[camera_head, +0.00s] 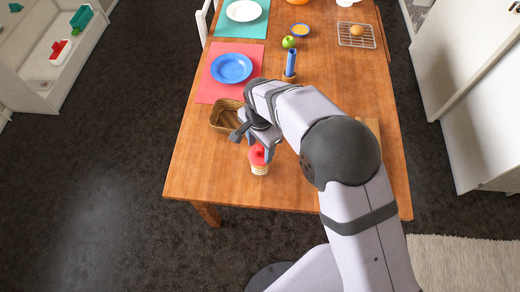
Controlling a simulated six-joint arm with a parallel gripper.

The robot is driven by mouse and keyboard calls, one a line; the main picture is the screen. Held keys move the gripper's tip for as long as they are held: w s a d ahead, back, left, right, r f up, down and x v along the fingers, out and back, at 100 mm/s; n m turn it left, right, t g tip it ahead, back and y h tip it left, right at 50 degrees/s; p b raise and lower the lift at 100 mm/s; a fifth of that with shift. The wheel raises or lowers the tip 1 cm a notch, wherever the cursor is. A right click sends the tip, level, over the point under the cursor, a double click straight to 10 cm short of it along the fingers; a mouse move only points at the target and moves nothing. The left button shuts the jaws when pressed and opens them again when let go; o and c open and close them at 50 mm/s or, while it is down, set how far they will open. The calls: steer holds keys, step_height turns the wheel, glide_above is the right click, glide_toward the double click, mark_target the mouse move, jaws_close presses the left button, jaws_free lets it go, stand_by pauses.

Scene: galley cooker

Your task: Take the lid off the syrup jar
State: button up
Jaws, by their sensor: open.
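The syrup jar (259,169) stands upright near the front edge of the wooden table. Its red lid (257,154) sits on top, with a light band and amber body below. My gripper (257,150) is open and points down at the lid from above, with fingers close around or beside it. I cannot tell whether the fingers touch the lid. My wrist and arm hide part of the space behind and to the right of the jar.
A brown basket (222,118) stands just left of my wrist. The table's front left (200,170) is clear.

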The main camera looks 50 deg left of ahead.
mark_target(259, 149)
steer(key=shift+f, duration=0.65)
steer(key=shift+c, duration=0.7)
jaws_close()
steer(key=shift+r, duration=0.1)
step_height(259, 149, up, 10)
steer(key=b, duration=0.3)
steer(key=shift+s+f, duration=0.1)
steer(key=shift+f, duration=0.1)
